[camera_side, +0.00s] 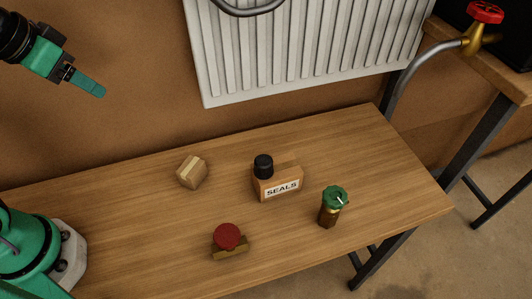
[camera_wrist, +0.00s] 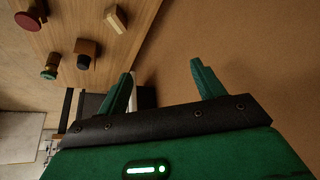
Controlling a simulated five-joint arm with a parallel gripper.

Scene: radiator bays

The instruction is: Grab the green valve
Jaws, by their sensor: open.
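The green valve (camera_side: 334,196) has a green round top on a dark brown and brass body. It stands upright on the wooden table, right of the SEALS box, in the side view. In the wrist view the green valve (camera_wrist: 49,73) is small, at the left. My gripper (camera_side: 100,91) is high at the upper left of the side view, well away from the valve. In the wrist view my gripper (camera_wrist: 162,80) shows two green fingers spread apart with nothing between them.
A box labelled SEALS (camera_side: 278,184) with a black-capped item (camera_side: 263,166) stands left of the valve. A red-topped piece (camera_side: 228,238) and a wooden block (camera_side: 192,172) are farther left. A white radiator (camera_side: 300,50) is behind the table. A red-handled tap (camera_side: 484,14) is at upper right.

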